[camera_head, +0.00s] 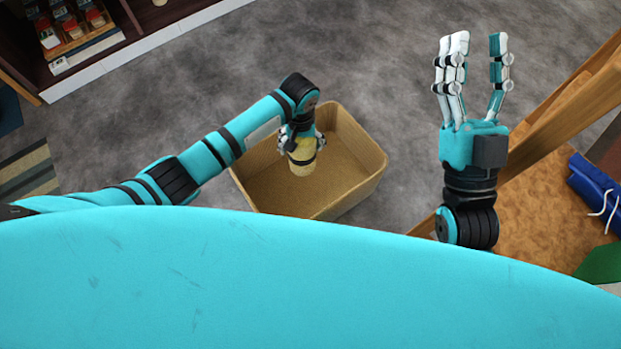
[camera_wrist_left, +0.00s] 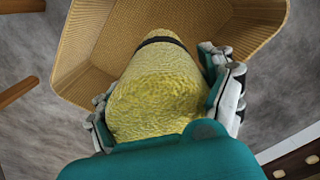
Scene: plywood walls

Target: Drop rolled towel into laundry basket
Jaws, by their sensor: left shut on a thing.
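A yellow rolled towel (camera_head: 302,158) with a dark band hangs from my left gripper (camera_head: 301,143) in the head view. The left gripper is shut on the towel, with fingers on both sides of it. The towel fills the middle of the left wrist view (camera_wrist_left: 158,92). The tan woven laundry basket (camera_head: 365,138) stands on the floor below, and the towel is over its opening. Its walls also show in the left wrist view (camera_wrist_left: 255,22). My right gripper (camera_head: 478,45) is open and empty, raised with its fingers spread, to the right of the basket.
A wooden table (camera_head: 545,215) stands at the right, with a blue item (camera_head: 595,188) on it. A dark shelf (camera_head: 110,30) holding several small items stands at the top left. Grey carpet around the basket is clear. A striped rug (camera_head: 28,172) lies at the left.

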